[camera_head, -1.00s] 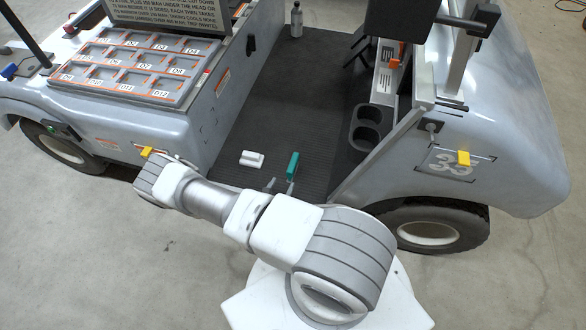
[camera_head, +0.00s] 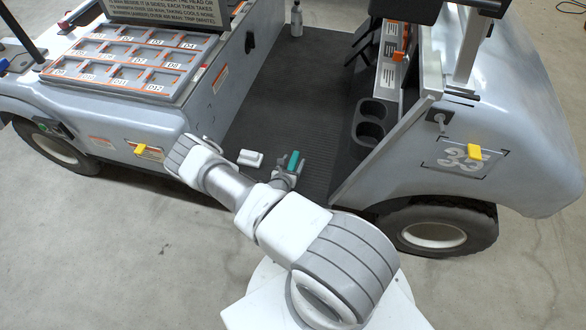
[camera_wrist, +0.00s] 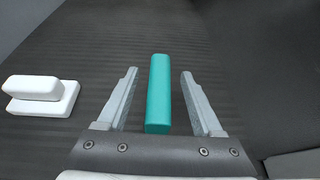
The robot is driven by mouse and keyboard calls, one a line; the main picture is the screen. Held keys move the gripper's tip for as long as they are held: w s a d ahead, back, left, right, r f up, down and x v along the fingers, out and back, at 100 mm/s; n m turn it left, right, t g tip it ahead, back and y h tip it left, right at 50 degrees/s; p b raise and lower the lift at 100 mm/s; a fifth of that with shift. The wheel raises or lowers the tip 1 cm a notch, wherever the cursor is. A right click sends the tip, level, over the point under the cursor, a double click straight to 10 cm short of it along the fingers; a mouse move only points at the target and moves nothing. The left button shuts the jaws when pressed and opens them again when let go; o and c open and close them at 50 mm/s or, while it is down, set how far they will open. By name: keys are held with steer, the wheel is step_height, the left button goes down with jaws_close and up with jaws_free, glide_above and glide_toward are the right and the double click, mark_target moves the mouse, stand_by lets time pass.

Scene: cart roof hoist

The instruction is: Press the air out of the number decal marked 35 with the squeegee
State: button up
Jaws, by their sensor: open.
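The number decal marked 35 (camera_head: 447,158) is on the cart's grey right-hand body panel, with a yellow tab (camera_head: 474,152) at its upper part. A teal bar (camera_head: 293,161), which looks like the squeegee, stands on the dark ribbed cart floor. It also shows in the wrist view (camera_wrist: 158,100). My gripper (camera_wrist: 159,73) is open, with one finger on each side of the teal bar and a gap on both sides. In the head view the gripper is at the near edge of the floor, partly hidden by my arm.
A white block with a raised grip (camera_head: 250,158) lies left of the teal bar. A bottle (camera_head: 296,18) stands farther back. Cup holders (camera_head: 370,125) and a sloping panel edge are on the right. A labelled tray (camera_head: 125,62) and another yellow tab (camera_head: 149,151) are on the left.

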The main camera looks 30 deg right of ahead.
jaws_close()
stand_by(0.3)
